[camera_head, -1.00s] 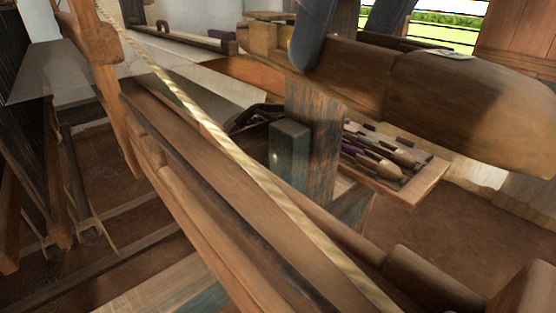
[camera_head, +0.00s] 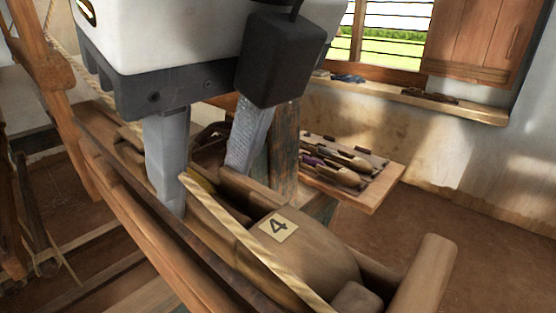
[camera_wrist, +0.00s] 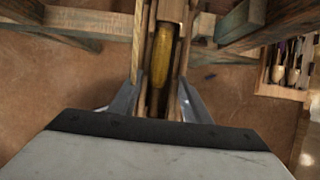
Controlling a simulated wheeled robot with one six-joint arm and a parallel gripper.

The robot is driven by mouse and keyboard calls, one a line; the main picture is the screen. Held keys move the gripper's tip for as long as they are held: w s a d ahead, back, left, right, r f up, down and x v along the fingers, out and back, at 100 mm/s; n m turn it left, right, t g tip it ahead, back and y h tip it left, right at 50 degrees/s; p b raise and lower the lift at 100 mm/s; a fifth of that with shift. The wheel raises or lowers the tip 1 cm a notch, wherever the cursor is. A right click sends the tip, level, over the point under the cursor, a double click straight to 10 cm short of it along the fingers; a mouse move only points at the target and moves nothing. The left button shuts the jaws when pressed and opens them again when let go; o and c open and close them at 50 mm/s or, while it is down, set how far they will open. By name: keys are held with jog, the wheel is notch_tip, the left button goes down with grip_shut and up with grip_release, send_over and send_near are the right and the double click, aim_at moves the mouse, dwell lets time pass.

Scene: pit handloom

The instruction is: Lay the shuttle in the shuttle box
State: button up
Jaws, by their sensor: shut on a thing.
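The shuttle (camera_head: 325,252) is a brown wooden boat shape with a "4" label. Its yellow pirn (camera_wrist: 162,58) shows in the wrist view. My gripper (camera_head: 203,188) is shut on it, one finger on each side of its middle; the fingertips also straddle it in the wrist view (camera_wrist: 160,100). The shuttle lies lengthwise along the shuttle box (camera_head: 428,275), low between or just above its walls. I cannot tell whether it touches the box floor. My gripper hides its far end, and a rope passes in front of its near side.
A twisted rope (camera_head: 242,238) slants across the box. A wooden tray (camera_head: 378,195) with several other shuttles is behind to the right, beside an upright post (camera_head: 284,150). A windowsill (camera_head: 450,106) runs along the back wall. The floor at right is clear.

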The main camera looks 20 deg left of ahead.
jog(key=shift+f, duration=1.15)
jog(key=shift+f, duration=0.1)
jog(key=o, duration=1.3)
jog(key=shift+o, duration=0.2)
jog(key=v, duration=1.2)
